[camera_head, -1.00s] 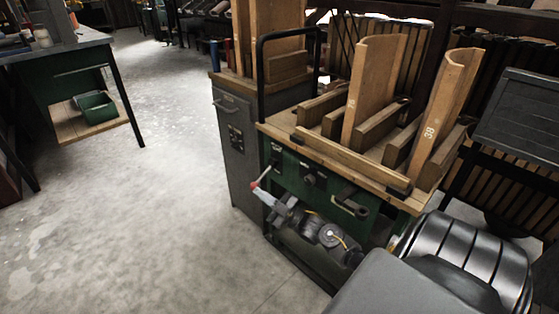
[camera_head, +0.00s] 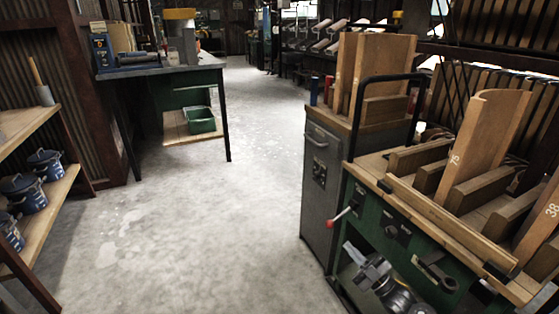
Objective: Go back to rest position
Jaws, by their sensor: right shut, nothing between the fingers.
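My right gripper (camera_head: 352,250) is low in the head view, right of the middle, in front of the green bench's open lower part. Its fingers are shut and empty, pointing up and left. Only part of the arm behind it shows before the bottom edge cuts it off. My left gripper is not in view.
The green workbench (camera_head: 391,229) with wooden boards and a red-tipped lever fills the right, beside a grey cabinet (camera_head: 322,175). Blue pots (camera_head: 45,163) stand on the left shelf. A table (camera_head: 177,72) is behind. The concrete floor (camera_head: 210,220) between is clear.

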